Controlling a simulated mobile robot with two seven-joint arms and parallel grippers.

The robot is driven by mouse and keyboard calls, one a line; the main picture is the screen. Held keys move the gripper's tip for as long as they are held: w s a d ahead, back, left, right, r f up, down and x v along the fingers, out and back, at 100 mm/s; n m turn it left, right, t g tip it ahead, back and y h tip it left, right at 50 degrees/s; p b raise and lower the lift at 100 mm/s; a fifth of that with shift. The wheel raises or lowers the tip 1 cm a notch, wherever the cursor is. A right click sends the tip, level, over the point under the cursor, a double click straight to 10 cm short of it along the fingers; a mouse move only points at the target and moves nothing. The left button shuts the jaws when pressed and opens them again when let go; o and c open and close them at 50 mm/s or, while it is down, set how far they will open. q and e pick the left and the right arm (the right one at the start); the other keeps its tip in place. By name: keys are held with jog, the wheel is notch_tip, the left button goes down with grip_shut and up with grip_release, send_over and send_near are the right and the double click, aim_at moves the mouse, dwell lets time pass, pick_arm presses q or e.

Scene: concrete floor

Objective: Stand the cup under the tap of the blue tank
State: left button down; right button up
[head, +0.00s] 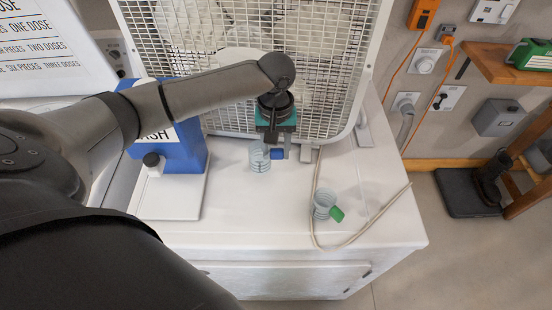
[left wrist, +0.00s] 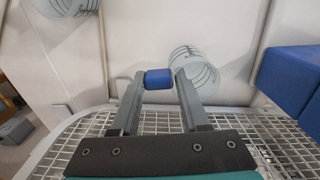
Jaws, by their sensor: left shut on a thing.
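A clear ringed cup with a blue handle (head: 260,158) is upright at my left gripper (head: 278,153), near the foot of the fan. The gripper is shut on the blue handle, which sits between the fingertips in the left wrist view (left wrist: 158,79); the cup body (left wrist: 196,70) shows beside it. I cannot tell whether the cup touches the surface. The blue tank (head: 190,150) stands left of the cup, partly hidden by my arm. Its tap (head: 153,160) has a dark knob and sits over a white base (head: 172,198). My right gripper is not in view.
A second clear cup with a green handle (head: 322,204) stands on the white cabinet top (head: 270,220) at the right, beside a pale cable (head: 314,228). A large white fan (head: 330,60) stands behind.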

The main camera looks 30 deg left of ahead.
aim_at(276, 158)
pick_arm(q)
jog(key=shift+f, duration=1.85)
jog(key=shift+f, duration=0.1)
jog(key=shift+c, duration=2)
grip_release()
